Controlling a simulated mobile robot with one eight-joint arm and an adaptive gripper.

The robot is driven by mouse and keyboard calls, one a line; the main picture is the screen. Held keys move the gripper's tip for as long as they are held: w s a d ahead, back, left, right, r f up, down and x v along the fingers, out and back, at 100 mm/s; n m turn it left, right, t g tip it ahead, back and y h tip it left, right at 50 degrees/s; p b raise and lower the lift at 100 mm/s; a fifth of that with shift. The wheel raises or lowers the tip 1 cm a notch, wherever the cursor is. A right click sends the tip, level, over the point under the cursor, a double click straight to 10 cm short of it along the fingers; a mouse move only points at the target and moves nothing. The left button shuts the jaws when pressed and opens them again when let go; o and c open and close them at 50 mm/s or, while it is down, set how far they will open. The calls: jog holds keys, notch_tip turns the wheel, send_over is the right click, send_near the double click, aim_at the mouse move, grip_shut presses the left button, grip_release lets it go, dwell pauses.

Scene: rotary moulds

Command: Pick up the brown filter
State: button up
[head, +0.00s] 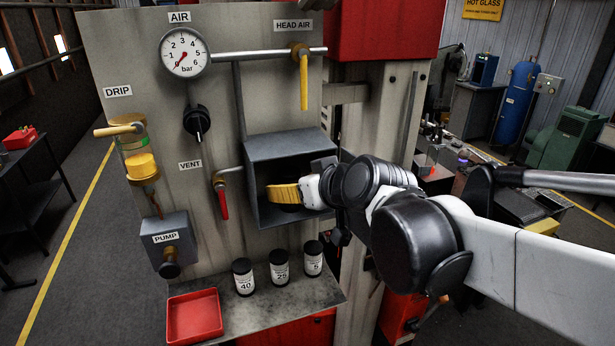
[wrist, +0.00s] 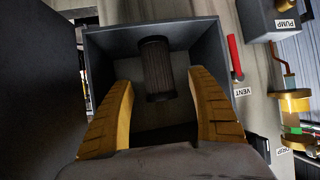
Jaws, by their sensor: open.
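The brown filter (wrist: 157,70) shows in the wrist view as a dark brown ribbed cylinder with black end caps. It is inside the grey open-fronted box (wrist: 108,42), which is on the panel in the head view (head: 290,147). My gripper (wrist: 161,80) is open, with one yellow finger on each side of the filter and gaps between. The fingers reach into the box, and the filter looks a little deeper than the fingertips. In the head view my gripper (head: 284,193) is at the box mouth, and I cannot make out the filter clearly there.
A red-handled VENT valve (head: 222,200) is just left of the box. Below, a shelf (head: 255,318) holds a red tray (head: 194,316) and three black canisters (head: 278,271) labelled 40, 25 and 5. A pressure gauge (head: 185,52) and yellow-handled HEAD AIR valve (head: 303,78) are above.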

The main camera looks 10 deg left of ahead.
jog(key=x, duration=0.3)
jog(key=shift+w+f, duration=0.15)
jog(key=shift+w, duration=0.1)
jog(key=shift+s, duration=0.15)
jog(key=c, duration=1.3)
